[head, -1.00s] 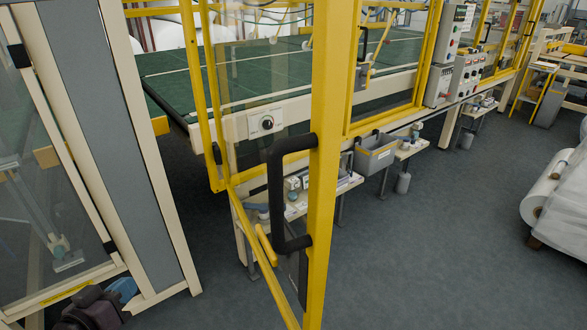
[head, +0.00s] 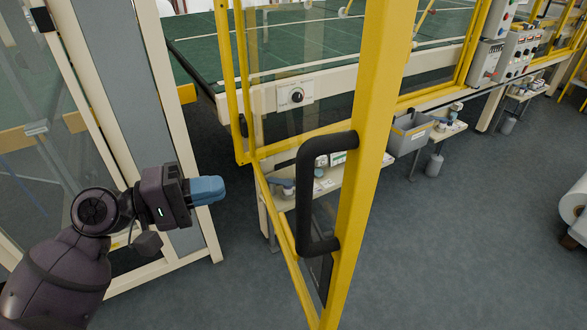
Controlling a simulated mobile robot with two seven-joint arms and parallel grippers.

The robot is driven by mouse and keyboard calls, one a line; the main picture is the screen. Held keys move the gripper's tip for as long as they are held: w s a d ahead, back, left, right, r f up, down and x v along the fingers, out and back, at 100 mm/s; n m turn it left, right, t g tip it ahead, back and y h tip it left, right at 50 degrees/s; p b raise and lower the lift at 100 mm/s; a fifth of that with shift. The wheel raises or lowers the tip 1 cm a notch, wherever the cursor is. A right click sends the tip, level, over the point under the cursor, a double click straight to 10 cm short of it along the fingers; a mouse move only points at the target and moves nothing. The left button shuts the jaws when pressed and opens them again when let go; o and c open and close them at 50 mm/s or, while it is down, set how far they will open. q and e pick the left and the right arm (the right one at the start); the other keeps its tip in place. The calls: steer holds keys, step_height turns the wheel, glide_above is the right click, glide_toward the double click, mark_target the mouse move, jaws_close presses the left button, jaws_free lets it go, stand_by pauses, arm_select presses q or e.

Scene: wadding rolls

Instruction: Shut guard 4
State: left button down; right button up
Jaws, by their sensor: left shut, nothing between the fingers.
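The yellow-framed guard (head: 366,120) stands swung open towards me, its clear panel showing the machine behind it. A black handle (head: 304,200) is fixed on its near upright. I cannot read a number on it. My left gripper (head: 222,189), with blue fingers, is shut and empty. It is in the head view to the left of the handle, apart from the guard. My right gripper is not in view.
The machine's green bed (head: 290,45) lies behind the guard. A cream-framed panel (head: 135,80) stands close on the left, behind my left arm. A grey bin (head: 410,133) hangs under the machine's rail. A white roll (head: 575,208) lies at the right edge.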

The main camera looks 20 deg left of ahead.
arm_select(q)
steer(key=p+x, duration=0.1)
steer(key=x, duration=1.2)
steer(key=shift+w+d, duration=0.1)
steer(key=shift+w, duration=0.05)
steer(key=shift+d+p, duration=0.1)
steer(key=shift+p, duration=0.2)
